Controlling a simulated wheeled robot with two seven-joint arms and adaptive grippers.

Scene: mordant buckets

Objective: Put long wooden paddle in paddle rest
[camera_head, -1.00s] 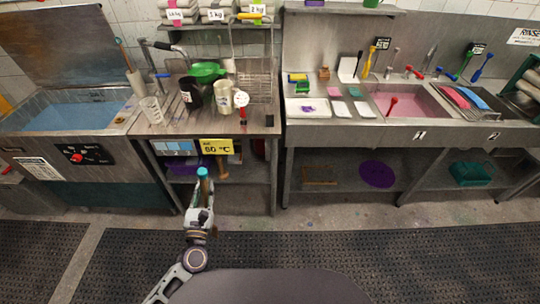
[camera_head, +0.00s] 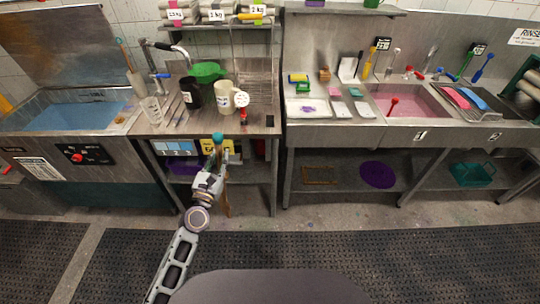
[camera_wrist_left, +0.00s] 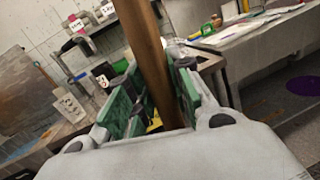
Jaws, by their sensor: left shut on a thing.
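My left gripper (camera_head: 215,165) is shut on a long wooden paddle in front of the left workbench. The paddle's teal end (camera_head: 217,138) shows above the fingers, and its brown shaft (camera_head: 226,199) shows below them. In the left wrist view the wooden shaft (camera_wrist_left: 149,50) stands slightly tilted between the green pads of my left gripper (camera_wrist_left: 155,95). The gripper hides part of the paddle. I cannot tell for certain which object is the paddle rest. My right gripper is not in view.
The workbench (camera_head: 205,128) holds a black jug (camera_head: 190,93), a cream jug (camera_head: 224,97), a glass beaker (camera_head: 152,111), a green bowl (camera_head: 207,71) and a wire rack (camera_head: 257,85). A blue-filled tub (camera_head: 75,115) is at left, a pink sink (camera_head: 410,103) at right.

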